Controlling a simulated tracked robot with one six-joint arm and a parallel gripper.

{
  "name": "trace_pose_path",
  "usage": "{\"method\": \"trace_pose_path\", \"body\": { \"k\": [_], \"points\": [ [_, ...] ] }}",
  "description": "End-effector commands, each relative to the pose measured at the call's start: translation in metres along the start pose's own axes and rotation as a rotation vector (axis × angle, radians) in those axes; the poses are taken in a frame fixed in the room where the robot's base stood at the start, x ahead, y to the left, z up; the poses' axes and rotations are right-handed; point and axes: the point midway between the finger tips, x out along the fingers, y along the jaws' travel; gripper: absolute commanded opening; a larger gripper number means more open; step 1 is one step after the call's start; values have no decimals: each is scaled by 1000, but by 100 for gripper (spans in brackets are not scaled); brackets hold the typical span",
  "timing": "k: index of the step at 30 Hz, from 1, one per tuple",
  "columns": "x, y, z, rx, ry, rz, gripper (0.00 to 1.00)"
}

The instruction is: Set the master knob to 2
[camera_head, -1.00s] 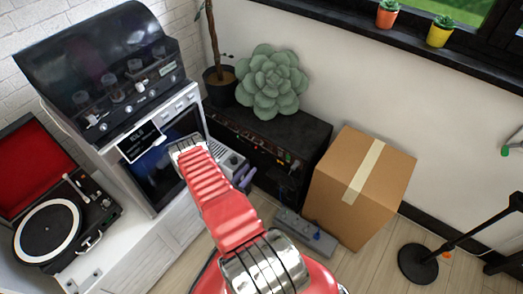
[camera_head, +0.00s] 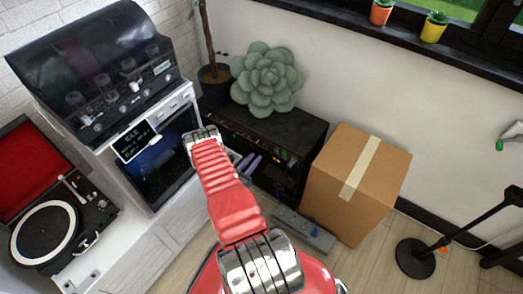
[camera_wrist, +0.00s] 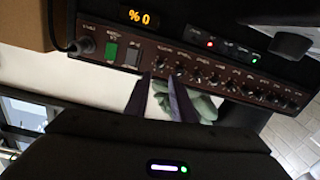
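The black amplifier (camera_head: 300,130) stands against the wall in the head view, with a plant on top. The wrist view shows its brown control panel (camera_wrist: 150,54) with a row of several knobs, a green switch (camera_wrist: 111,50) and an orange display (camera_wrist: 138,16) that appears to read "%0". The knob labels are too small to read, so I cannot tell which is the master knob. My gripper (camera_wrist: 158,80) has two dark purple fingers, apart and empty. Their tips are just below the left-end knobs (camera_wrist: 161,63) in the wrist view. The gripper is partly hidden behind my arm in the head view (camera_head: 249,162).
A cardboard box (camera_head: 385,185) stands right of the amplifier, and a grey pedal board (camera_head: 303,232) lies on the floor in front. A green rosette plant (camera_head: 267,78) rests on the amplifier.

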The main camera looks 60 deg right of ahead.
Motion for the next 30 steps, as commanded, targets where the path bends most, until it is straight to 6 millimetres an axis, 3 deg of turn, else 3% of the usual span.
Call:
{"method": "trace_pose_path", "body": {
  "k": [9, 15, 26, 30],
  "points": [
    [49, 2, 0, 1, 1, 3, 23],
    [69, 0, 0, 0, 0, 1, 23],
    [73, 1, 0, -1, 0, 1, 23],
    [73, 1, 0, -1, 0, 1, 13]
  ]
}}
